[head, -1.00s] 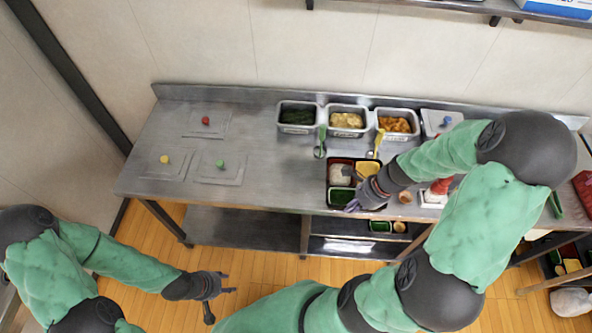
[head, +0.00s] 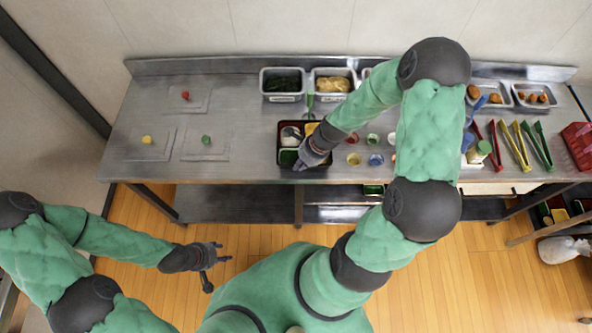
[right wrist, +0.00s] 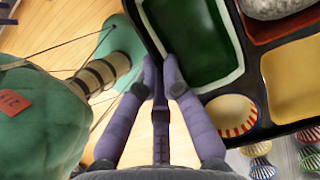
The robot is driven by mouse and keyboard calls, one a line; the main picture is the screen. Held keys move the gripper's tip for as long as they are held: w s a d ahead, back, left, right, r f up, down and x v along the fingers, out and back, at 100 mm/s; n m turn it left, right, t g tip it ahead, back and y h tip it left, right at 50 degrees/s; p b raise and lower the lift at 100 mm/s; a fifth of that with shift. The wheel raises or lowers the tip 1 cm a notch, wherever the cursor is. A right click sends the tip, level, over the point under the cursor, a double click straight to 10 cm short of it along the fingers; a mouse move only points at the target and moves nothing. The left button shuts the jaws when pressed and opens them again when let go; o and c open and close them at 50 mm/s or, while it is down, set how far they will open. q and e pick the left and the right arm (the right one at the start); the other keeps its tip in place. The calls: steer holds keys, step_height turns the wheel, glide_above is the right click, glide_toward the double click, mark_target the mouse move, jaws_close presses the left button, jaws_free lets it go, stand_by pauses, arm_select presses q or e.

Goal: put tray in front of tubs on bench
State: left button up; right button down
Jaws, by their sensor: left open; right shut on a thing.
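The dark bento tray (head: 279,140) is at the front of the bench (head: 232,120), below the left and middle tubs in the head view. It holds white, yellow and green compartments. My right gripper (head: 300,165) is shut on its near edge; the right wrist view shows the fingertips (right wrist: 163,75) pinching the tray rim (right wrist: 158,35) beside the green compartment. I cannot tell whether the tray touches the bench. The tubs stand at the back: one with dark greens (head: 283,98), one with pale yellow food (head: 331,97), a third mostly hidden by my arm. My left gripper (head: 215,262) is open and empty, off the bench.
A green-handled utensil (head: 309,103) lies between tubs and tray. Small cups (head: 375,159) stand right of the tray. Tongs (head: 519,148) and a red basket (head: 579,142) are at right. Bare bench lies left of the tray.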

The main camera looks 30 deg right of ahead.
steer(key=shift+w+a+f, duration=0.4)
steer(key=shift+w+f, duration=0.05)
steer(key=shift+f, duration=0.25)
steer(key=shift+w+f+b, duration=0.15)
steer(key=shift+f+b, duration=0.85)
steer(key=shift+f, duration=0.65)
steer(key=shift+f, duration=0.15)
steer(key=c, duration=1.4)
jaws_free()
